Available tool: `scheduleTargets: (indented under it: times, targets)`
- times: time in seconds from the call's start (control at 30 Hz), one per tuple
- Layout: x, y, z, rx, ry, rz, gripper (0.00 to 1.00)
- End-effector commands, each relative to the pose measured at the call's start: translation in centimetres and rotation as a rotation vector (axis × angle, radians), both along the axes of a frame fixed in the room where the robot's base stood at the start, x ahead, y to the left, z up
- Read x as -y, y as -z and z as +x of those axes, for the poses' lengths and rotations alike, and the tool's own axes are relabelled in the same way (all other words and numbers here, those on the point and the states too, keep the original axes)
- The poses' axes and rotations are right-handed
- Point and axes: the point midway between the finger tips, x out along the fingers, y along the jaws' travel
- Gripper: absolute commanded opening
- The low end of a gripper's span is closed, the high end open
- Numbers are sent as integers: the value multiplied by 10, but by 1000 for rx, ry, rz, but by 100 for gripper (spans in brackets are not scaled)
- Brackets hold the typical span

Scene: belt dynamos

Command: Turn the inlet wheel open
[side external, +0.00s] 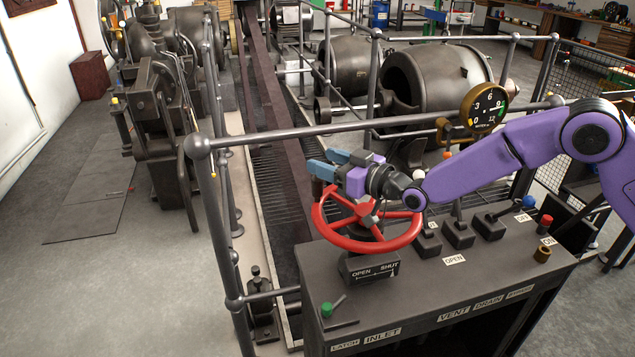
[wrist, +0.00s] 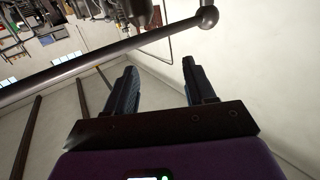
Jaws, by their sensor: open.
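The red inlet wheel (side external: 368,246) stands on a dark pedestal at the left end of the control bench in the side external view. A plate marked OPEN and SHUT (side external: 375,271) is at its base. My gripper (side external: 319,162) is above the far side of the wheel, its blue fingers pointing left, and it hides part of the far rim. I cannot tell whether it touches the rim. In the wrist view my gripper (wrist: 158,65) has its fingers wide apart with nothing between them. The wheel does not show there.
The bench (side external: 420,300) also carries a green-topped latch (side external: 327,310), several levers and a red knob (side external: 545,222). A grey railing (side external: 330,130) runs behind the wheel, close to my gripper. A round gauge (side external: 485,107) stands at the back right.

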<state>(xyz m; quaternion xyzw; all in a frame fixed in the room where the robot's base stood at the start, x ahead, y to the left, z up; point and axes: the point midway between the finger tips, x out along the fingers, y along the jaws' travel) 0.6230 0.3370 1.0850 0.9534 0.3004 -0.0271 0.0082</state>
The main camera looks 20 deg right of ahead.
Motion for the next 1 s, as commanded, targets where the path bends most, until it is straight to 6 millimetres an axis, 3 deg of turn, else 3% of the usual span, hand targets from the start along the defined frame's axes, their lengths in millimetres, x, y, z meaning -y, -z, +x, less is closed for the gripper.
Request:
scheduleTargets:
  times: [0.27,0.67,1.0]
  targets:
    - [3,10,12,48,23,32,54]
    - [3,76,11,44,22,29,54]
    - [-13,72,34,48,21,32,54]
